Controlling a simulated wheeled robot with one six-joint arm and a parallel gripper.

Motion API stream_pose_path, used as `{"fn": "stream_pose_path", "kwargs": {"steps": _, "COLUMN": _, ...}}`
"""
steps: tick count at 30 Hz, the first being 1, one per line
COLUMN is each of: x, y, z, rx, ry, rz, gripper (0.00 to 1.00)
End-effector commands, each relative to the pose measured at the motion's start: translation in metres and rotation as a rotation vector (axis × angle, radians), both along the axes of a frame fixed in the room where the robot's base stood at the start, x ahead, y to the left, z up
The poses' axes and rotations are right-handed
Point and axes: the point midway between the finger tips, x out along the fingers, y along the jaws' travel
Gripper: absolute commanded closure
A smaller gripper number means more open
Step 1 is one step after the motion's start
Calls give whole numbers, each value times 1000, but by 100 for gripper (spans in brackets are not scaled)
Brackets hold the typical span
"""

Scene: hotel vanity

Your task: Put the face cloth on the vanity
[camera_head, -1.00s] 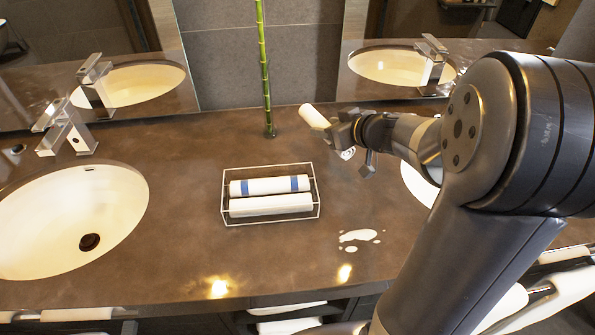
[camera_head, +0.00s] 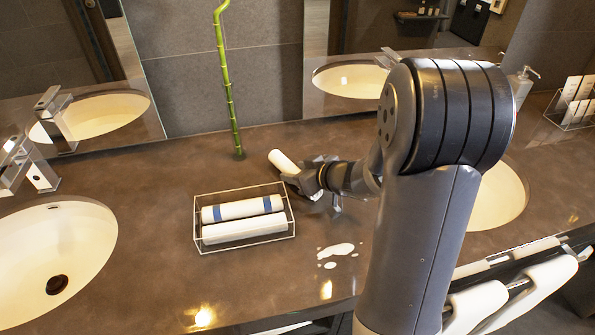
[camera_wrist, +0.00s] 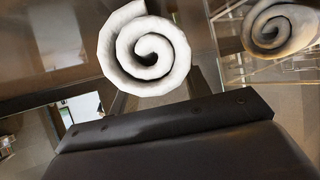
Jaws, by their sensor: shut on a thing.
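My gripper (camera_head: 304,178) is shut on a rolled white face cloth (camera_head: 283,161). It holds the roll tilted, just above or at the brown vanity top (camera_head: 150,230), right of the wire basket; I cannot tell whether the roll touches the surface. In the wrist view the end of the cloth roll (camera_wrist: 145,48) shows as a white spiral above the dark gripper body. The fingertips are largely hidden behind my arm and the roll.
A wire basket (camera_head: 246,241) holds a blue-striped white roll (camera_head: 236,210) and a plain one (camera_head: 243,230). A bamboo stalk (camera_head: 231,105) stands behind. White spots (camera_head: 338,250) lie in front. Sinks are at left (camera_head: 50,250) and right (camera_head: 500,195). Rolled towels (camera_head: 475,303) hang below the right edge.

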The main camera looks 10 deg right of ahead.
Motion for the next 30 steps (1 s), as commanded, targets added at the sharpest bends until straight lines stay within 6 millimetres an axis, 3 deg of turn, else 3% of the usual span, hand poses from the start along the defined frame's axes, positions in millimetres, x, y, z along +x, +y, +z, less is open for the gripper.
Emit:
{"fn": "stream_pose_path", "kwargs": {"steps": 3, "x": 0, "y": 0, "z": -3, "rx": 0, "ry": -1, "rz": 0, "gripper": 76}}
{"fn": "stream_pose_path", "kwargs": {"steps": 4, "x": 0, "y": 0, "z": -2, "rx": 0, "ry": 0, "rz": 0, "gripper": 52}}
{"fn": "stream_pose_path", "kwargs": {"steps": 11, "x": 0, "y": 0, "z": -1, "rx": 0, "ry": 0, "rz": 0, "gripper": 33}}
{"fn": "stream_pose_path", "kwargs": {"steps": 23, "x": 0, "y": 0, "z": 3, "rx": 0, "ry": 0, "rz": 0, "gripper": 32}}
{"fn": "stream_pose_path", "kwargs": {"steps": 30, "x": -29, "y": -20, "z": 20, "rx": -3, "ry": -5, "rz": -5, "gripper": 32}}
